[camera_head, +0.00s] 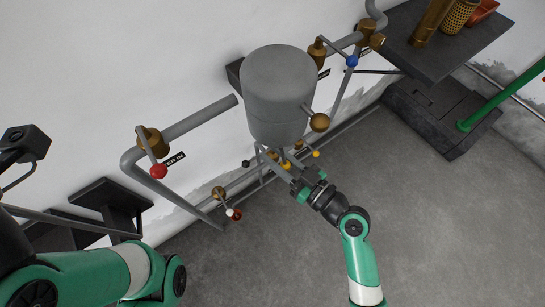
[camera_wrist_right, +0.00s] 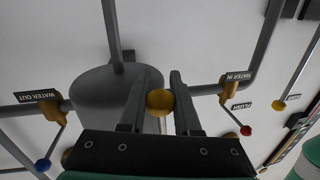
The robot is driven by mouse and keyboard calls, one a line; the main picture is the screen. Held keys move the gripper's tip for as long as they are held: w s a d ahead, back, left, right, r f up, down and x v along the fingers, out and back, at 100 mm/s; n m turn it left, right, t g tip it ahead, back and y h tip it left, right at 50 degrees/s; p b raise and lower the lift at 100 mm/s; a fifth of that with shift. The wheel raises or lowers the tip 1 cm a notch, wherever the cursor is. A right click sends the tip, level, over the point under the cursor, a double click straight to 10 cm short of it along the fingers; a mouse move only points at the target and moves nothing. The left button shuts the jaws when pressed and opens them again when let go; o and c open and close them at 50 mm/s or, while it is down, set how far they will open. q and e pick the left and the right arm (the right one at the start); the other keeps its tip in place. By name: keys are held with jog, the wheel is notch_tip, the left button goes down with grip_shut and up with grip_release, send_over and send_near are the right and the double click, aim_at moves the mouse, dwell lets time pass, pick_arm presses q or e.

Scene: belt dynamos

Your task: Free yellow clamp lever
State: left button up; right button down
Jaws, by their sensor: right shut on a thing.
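The clamp lever's yellow ball knob (camera_wrist_right: 160,101) sits between the two fingers of my right gripper (camera_wrist_right: 155,92) in the right wrist view. The gripper is shut on it. In the head view my right gripper (camera_head: 278,165) reaches up under the grey tank (camera_head: 280,85). Small yellow knobs show there, one at the fingers (camera_head: 285,164) and another to the right (camera_head: 316,154). The lever's rod is mostly hidden by the fingers.
A black knob (camera_head: 246,163) is left of the fingers. A dark table (camera_head: 445,50) stands at upper right.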

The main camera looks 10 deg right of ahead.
jog(key=shift+w+d+n, duration=0.3)
jog(key=shift+d+n, duration=0.25)
jog(key=shift+n, duration=0.25)
jog(key=c, duration=0.6)
grip_release()
jog(key=shift+s, duration=0.1)
